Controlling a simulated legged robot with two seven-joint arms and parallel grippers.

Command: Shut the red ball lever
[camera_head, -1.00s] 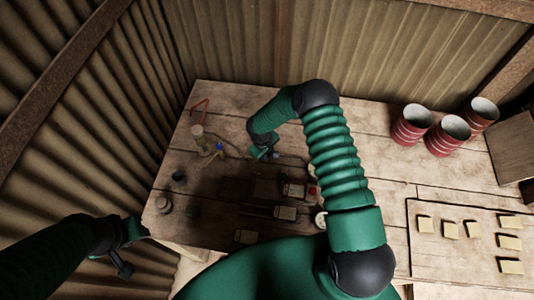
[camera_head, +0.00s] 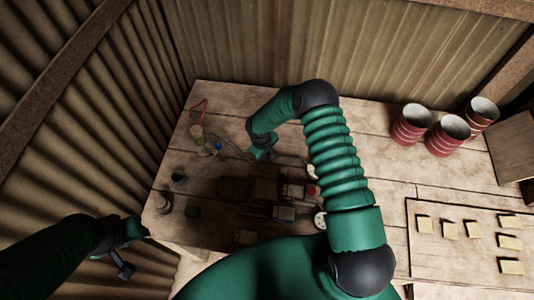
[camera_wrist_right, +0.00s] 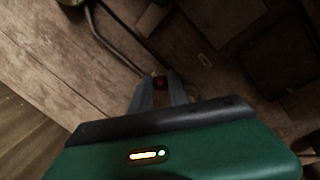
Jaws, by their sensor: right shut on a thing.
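A thin dark rod runs from near the ball toward the upper left of that view. In the head view my right gripper (camera_head: 264,154) is low over the middle of the wooden table, and the ball cannot be made out there. My left gripper (camera_head: 124,266) hangs off the table's left side, away from the lever; its jaw opening is unclear.
Several dark blocks and pale-labelled boxes (camera_head: 284,213) sit on the table (camera_head: 375,140) below my right gripper. A bottle (camera_head: 198,138) and a blue ball (camera_head: 217,146) stand left. Red buckets (camera_head: 447,135) are at the back right. A board with yellow tiles (camera_head: 425,224) lies right.

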